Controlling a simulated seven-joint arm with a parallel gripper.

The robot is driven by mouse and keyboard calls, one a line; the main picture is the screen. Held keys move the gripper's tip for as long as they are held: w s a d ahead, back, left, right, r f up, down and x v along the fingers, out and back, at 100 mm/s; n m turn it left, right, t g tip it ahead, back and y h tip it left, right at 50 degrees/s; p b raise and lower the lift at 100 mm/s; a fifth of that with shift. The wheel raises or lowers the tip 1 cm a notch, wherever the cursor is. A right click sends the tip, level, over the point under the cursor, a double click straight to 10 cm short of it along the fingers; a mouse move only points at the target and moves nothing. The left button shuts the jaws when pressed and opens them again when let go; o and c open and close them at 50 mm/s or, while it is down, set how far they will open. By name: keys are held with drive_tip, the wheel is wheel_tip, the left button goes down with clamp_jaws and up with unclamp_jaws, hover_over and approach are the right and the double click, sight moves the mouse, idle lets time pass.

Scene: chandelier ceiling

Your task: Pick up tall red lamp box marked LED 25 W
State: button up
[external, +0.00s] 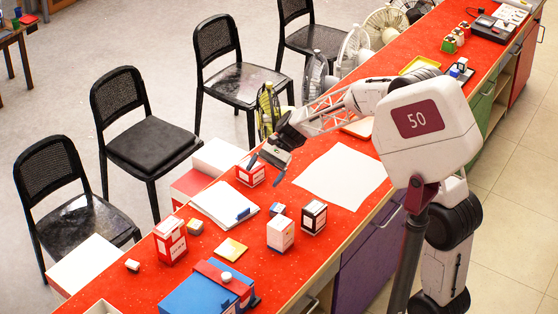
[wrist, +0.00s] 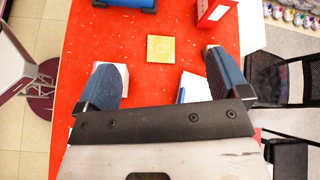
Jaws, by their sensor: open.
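A tall red box with white panels (external: 170,241) stands upright near the front left of the red counter. Its print is too small to read. A red and white box (wrist: 214,12) at the upper right of the wrist view appears to be the same one, cut by the frame edge. My gripper (external: 266,169) is open and empty above the counter, up and right of the tall box in the external view and apart from it. In the wrist view its two blue fingers (wrist: 157,60) are spread wide with nothing between them.
A shorter red and white box (external: 250,173) stands close to my gripper. A white box (external: 280,234), a dark-sided box (external: 313,217), a notepad (external: 224,203), a yellow square (external: 231,249) and a blue case (external: 208,289) are nearby. White paper (external: 340,174) covers the counter at right.

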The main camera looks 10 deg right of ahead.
drive_tip(key=a+f+m+g+y, duration=0.15)
drive_tip(key=a+f, duration=0.35)
drive_tip(key=a, duration=0.7)
drive_tip(key=m+g+y, duration=0.2)
drive_tip(key=g, duration=0.2)
approach(159, 236)
drive_tip(key=v, duration=0.4)
drive_tip(key=shift+s+t, duration=0.25)
drive_tip(key=shift+s, duration=0.05)
drive_tip(key=shift+x, duration=1.3)
drive_tip(key=shift+r, duration=0.1)
drive_tip(key=shift+x, duration=2.6)
drive_tip(key=shift+r, duration=0.2)
